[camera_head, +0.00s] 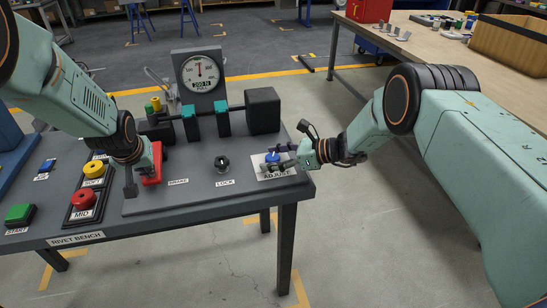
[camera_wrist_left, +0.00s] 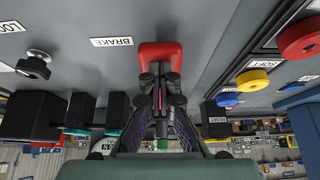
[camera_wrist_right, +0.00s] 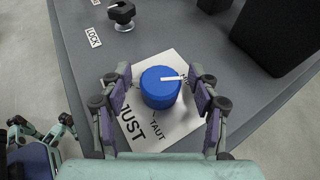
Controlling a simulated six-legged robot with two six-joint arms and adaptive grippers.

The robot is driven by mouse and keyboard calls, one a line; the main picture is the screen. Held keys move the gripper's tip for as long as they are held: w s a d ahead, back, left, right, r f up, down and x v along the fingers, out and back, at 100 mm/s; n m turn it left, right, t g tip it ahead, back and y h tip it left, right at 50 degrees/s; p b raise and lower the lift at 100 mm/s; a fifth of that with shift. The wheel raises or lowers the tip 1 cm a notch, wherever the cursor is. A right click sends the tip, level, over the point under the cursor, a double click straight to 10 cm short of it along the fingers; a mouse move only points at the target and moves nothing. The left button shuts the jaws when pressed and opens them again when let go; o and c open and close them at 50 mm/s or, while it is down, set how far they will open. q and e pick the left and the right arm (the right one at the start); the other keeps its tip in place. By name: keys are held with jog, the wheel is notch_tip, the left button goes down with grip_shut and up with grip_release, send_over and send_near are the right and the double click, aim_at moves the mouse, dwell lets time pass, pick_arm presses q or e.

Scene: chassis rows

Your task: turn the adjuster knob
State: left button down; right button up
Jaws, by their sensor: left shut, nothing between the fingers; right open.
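The adjuster knob (camera_wrist_right: 160,88) is a blue cylinder with a white pointer line, on a white plate (camera_wrist_right: 135,125) lettered "JUST" and "TAUT" in the right wrist view. In that view the line points right. My right gripper (camera_wrist_right: 160,74) is open, with one finger on each side of the knob; contact cannot be told. In the head view the knob (camera_head: 272,156) is partly hidden by this gripper (camera_head: 278,160). My left gripper (camera_wrist_left: 160,82) is shut and empty at the red brake handle (camera_wrist_left: 160,54).
The black lock knob (camera_head: 222,163) stands left of the adjuster plate. A dial gauge (camera_head: 200,72) and a black block (camera_head: 263,110) stand at the back. A red button (camera_head: 83,199), yellow button (camera_head: 94,170) and green button (camera_head: 19,213) lie on the left. Bench front edges are close.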

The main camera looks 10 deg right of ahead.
pick_arm(q)
jog(key=shift+f, duration=0.1)
pick_arm(e)
jog(key=v, duration=1.2)
jog(key=shift+r, duration=2.55)
jog(key=shift+r, duration=0.1)
pick_arm(q)
notch_tip(320, 180, up, 8)
jog(key=p, duration=0.7)
pick_arm(e)
notch_tip(320, 180, up, 7)
